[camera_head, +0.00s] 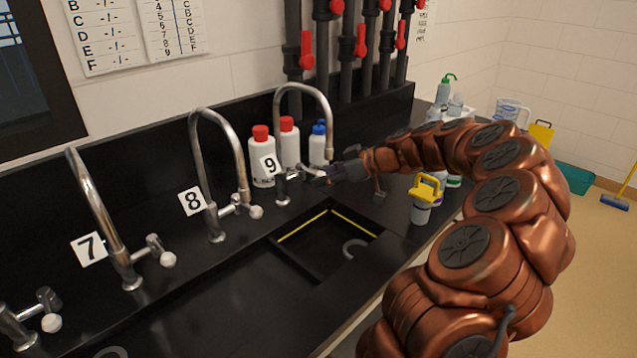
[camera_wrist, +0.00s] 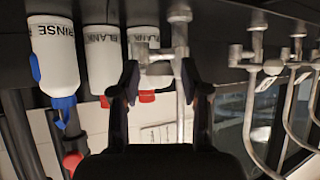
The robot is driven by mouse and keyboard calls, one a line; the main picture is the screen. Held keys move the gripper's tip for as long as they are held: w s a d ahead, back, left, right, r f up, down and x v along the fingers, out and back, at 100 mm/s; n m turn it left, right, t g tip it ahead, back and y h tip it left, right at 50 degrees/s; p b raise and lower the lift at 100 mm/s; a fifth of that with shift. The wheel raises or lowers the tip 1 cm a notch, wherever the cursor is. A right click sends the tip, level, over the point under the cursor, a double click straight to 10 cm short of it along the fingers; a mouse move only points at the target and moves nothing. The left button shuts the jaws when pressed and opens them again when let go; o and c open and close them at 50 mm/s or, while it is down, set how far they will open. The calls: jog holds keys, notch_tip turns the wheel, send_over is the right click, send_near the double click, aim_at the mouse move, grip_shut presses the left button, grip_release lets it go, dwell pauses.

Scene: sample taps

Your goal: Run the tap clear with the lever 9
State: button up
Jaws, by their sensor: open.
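Tap 9 (camera_head: 328,112) is a tall silver gooseneck on the black bench, with its number card 9 (camera_head: 270,165) just left of it. Its lever (camera_head: 305,171) points right, toward my gripper (camera_head: 330,178), which hides the lever's end. In the wrist view, which is upside down, my gripper (camera_wrist: 160,82) is open. The tap (camera_wrist: 181,40) and its lever (camera_wrist: 155,55) show between or just beyond the two fingers. I cannot tell whether a finger touches the lever. No water stream can be made out.
Tap 8 (camera_head: 240,165) and tap 7 (camera_head: 95,205) stand to the left. White bottles with red caps (camera_head: 262,168) and a blue-capped bottle (camera_head: 318,148) stand behind tap 9. A yellow-topped container (camera_head: 422,210) is right of the sink (camera_head: 300,262).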

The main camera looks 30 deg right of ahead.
jog(key=shift+w+a+f, duration=0.2)
jog(key=shift+w, duration=0.1)
jog(key=shift+w+d+b, duration=0.4)
jog(key=shift+w+d, duration=0.25)
jog(key=shift+d, duration=0.25)
jog(key=shift+w+d+b, duration=0.45)
jog(key=shift+w+d, duration=0.15)
jog(key=shift+d, duration=0.25)
jog(key=shift+w+d+b, duration=0.4)
jog(key=shift+w+d, duration=0.25)
jog(key=shift+d, duration=0.25)
jog(key=shift+s+a, duration=0.1)
dwell(1.8)
